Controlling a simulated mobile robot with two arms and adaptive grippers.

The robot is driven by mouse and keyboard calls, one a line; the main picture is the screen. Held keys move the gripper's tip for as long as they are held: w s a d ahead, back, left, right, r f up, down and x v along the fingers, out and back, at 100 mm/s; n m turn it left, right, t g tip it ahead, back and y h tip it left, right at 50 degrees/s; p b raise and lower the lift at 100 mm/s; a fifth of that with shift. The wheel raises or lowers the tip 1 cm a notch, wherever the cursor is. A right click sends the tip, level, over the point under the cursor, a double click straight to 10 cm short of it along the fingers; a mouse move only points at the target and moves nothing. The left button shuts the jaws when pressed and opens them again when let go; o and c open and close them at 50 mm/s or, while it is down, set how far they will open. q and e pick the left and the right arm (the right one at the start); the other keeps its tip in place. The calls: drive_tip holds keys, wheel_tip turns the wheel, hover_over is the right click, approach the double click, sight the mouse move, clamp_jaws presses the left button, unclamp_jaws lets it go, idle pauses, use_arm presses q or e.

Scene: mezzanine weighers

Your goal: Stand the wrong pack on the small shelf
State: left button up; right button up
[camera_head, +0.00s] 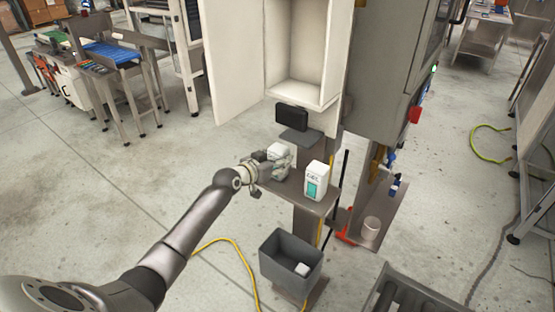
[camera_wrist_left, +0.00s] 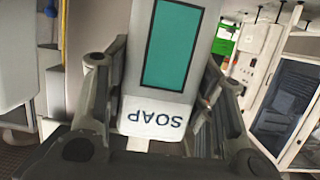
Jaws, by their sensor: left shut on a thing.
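My left gripper (camera_head: 273,164) is shut on a white pack (camera_head: 280,150) at the left side of a small grey shelf (camera_head: 290,195). In the left wrist view this soap pack (camera_wrist_left: 158,112) has a teal panel and the word SOAP, upside down in the picture, between both fingers of the left gripper (camera_wrist_left: 165,75). I cannot tell whether its base touches the shelf. A white pack marked GEL (camera_head: 316,182), with a teal panel, stands upright on the shelf to the right, apart from the gripper. My right gripper is not in view.
A black box (camera_head: 291,116) sits above a grey plate (camera_head: 300,138) behind the shelf. An open white cabinet (camera_head: 318,93) is above. A grey bin (camera_head: 282,272) with a white item stands below. A white cup (camera_head: 371,228) is at the right. A yellow cable (camera_head: 238,257) lies on the floor.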

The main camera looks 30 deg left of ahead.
use_arm(q)
drive_tip(key=o, duration=1.2)
drive_tip(key=shift+f, duration=0.1)
drive_tip(key=shift+o, duration=0.2)
drive_tip(key=shift+r, duration=0.2)
drive_tip(key=v, duration=1.2)
